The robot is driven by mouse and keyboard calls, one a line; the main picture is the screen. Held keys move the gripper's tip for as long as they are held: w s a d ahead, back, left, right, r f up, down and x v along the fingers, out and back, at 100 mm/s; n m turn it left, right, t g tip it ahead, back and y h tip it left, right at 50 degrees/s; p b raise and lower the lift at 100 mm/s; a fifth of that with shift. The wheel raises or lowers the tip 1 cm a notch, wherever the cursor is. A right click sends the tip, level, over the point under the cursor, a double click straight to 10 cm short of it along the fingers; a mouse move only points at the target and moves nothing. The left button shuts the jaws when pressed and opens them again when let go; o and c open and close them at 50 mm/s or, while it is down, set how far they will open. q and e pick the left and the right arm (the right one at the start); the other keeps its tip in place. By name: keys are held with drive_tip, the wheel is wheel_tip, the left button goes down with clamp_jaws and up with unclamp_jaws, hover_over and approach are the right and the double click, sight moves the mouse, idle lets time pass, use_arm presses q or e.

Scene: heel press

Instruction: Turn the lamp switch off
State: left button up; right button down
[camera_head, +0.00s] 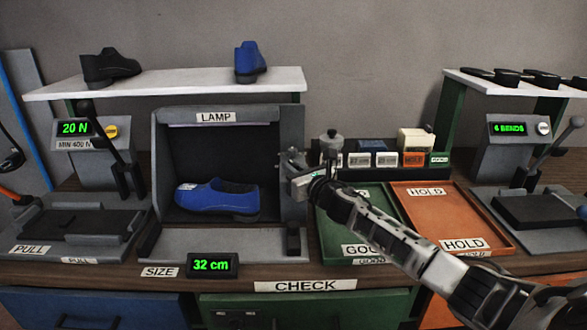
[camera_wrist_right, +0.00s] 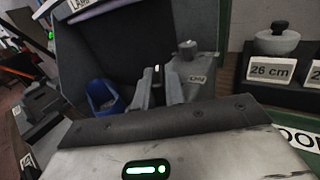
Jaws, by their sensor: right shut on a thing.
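The lamp box (camera_head: 180,228) is a grey open-fronted booth labelled LAMP, with a pale strip under its top edge. A blue shoe (camera_head: 218,198) lies inside it, toe to the left; part of it also shows in the wrist view (camera_wrist_right: 101,97). My right gripper (camera_head: 293,172) is at the booth's right side wall.
A green tray (camera_head: 335,236) and an orange tray (camera_head: 440,215) lie right of the booth, under my right forearm. Weights and small blocks (camera_head: 386,158) stand behind them. Shoe testers flank both sides. A white shelf (camera_head: 170,82) with two shoes is above.

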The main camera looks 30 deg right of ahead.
drive_tip(key=c, duration=1.5)
unclamp_jaws()
drive_tip(key=shift+o, duration=0.2)
drive_tip(key=shift+s, duration=0.5)
use_arm(q)
drive_tip(key=shift+w+d+f+b, duration=0.1)
drive_tip(key=shift+d+f+b, duration=0.3)
drive_tip(key=shift+b, duration=0.85)
use_arm(e)
drive_tip(key=s, duration=1.5)
use_arm(q)
drive_tip(key=shift+a+f, duration=0.15)
drive_tip(key=shift+a, duration=0.05)
use_arm(e)
drive_tip(key=shift+a, duration=0.1)
